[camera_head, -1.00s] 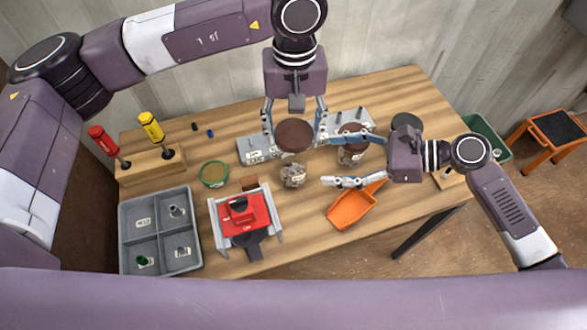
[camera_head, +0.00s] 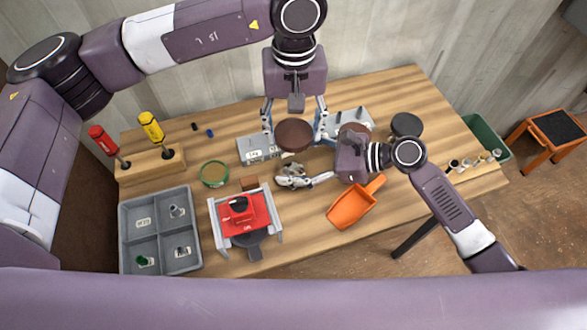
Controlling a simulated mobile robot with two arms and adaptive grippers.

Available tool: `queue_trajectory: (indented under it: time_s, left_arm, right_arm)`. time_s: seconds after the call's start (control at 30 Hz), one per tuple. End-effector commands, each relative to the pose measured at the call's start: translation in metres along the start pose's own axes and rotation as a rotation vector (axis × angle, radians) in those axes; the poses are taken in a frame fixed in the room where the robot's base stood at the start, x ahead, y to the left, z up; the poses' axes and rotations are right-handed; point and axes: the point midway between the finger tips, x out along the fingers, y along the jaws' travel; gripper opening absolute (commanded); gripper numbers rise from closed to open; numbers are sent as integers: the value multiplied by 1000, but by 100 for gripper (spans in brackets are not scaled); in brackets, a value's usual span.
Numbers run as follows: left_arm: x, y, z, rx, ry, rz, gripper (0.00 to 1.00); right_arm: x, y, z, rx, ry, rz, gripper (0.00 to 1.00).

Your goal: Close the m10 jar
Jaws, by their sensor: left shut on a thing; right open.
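My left gripper (camera_head: 295,128) is shut on a round brown lid (camera_head: 294,135) and holds it level above the table. A small glass jar (camera_head: 292,168) stands on the table just below and in front of the lid. My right gripper (camera_head: 281,180) is open, with its fingers reaching in from the right at the jar. The fingers hide most of the jar, so its label cannot be read and contact cannot be told.
An orange scoop (camera_head: 350,207), a red device (camera_head: 240,212), a grey divided tray (camera_head: 128,225), a green-rimmed round container (camera_head: 214,174) and a black round thing (camera_head: 406,124) stand around.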

Motion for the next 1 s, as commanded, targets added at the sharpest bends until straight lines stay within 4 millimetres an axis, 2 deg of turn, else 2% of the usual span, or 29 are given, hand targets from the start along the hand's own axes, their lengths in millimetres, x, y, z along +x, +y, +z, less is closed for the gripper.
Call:
queue_trajectory:
  time_s: [0.07, 0.6, 0.77, 1.0]
  left_arm:
    - [0, 0, 0, 0, 0, 0, 44]
    - [0, 0, 0, 0, 0, 0, 44]
    - [6, 0, 0, 0, -1, -1, 44]
    - [39, 0, 1, -1, -2, -3, 44]
  right_arm:
    - [0, 0, 0, 0, 0, 0, 65]
    - [0, 0, 0, 0, 1, 0, 6]
    - [0, 0, 0, 1, 1, 0, 5]
    - [0, 0, 0, 1, 1, 0, 5]
